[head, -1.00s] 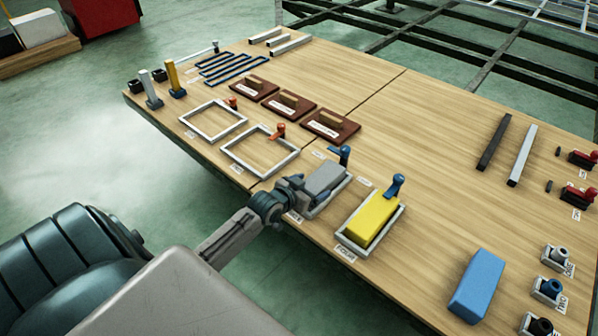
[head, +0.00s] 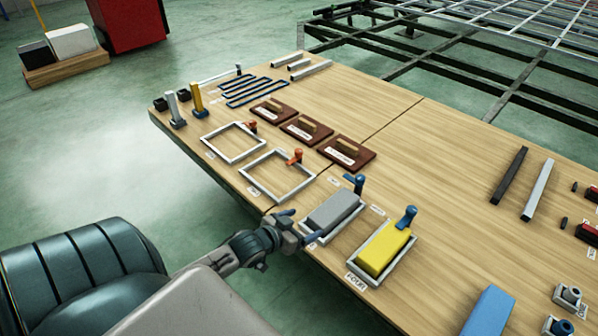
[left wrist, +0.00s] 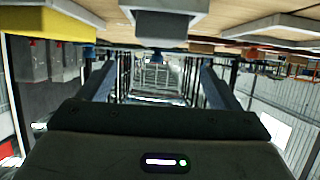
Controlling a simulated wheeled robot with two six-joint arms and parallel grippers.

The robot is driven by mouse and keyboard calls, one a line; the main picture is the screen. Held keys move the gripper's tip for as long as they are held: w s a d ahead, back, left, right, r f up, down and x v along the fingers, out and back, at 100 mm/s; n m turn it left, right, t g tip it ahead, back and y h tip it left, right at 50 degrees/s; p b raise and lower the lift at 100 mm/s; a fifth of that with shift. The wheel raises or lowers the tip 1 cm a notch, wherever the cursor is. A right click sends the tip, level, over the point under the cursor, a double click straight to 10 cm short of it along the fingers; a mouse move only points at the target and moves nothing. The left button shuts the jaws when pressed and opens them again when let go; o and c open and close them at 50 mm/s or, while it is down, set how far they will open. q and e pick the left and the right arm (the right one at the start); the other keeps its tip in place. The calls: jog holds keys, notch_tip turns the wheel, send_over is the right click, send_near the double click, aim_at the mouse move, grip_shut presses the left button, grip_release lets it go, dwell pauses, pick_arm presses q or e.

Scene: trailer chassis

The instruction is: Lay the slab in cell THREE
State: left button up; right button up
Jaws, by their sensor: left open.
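A grey slab (head: 334,210) lies in a pale-rimmed cell at the table's near edge and appears level inside the rim. This cell's front label is mostly hidden by my gripper. The cell to its right, labelled FOUR, holds a yellow slab (head: 384,250). My left gripper (head: 301,226) is open and empty, just off the near-left side of the grey slab's cell, apart from the slab. In the left wrist view the grey slab (left wrist: 167,28) shows beyond the open fingers. My right gripper is not in view.
Two empty frames with orange levers (head: 277,197) lie to the left. Blue levers (head: 359,184) stand behind the grey and yellow slabs' cells. Brown boards with handles (head: 347,153) lie behind. A blue block (head: 489,312) is at lower right. The table's middle is clear.

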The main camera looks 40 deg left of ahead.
pick_arm(q)
jog(key=s+d+r+t, duration=0.3)
jog(key=d+r, duration=0.3)
jog(key=r, duration=0.3)
jog(key=s+d+r+t, duration=0.3)
jog(key=s+d+r, duration=0.3)
jog(key=r, duration=0.3)
jog(key=shift+d+r+n, duration=0.3)
jog(key=shift+d+r, duration=0.1)
jog(key=shift+d, duration=0.2)
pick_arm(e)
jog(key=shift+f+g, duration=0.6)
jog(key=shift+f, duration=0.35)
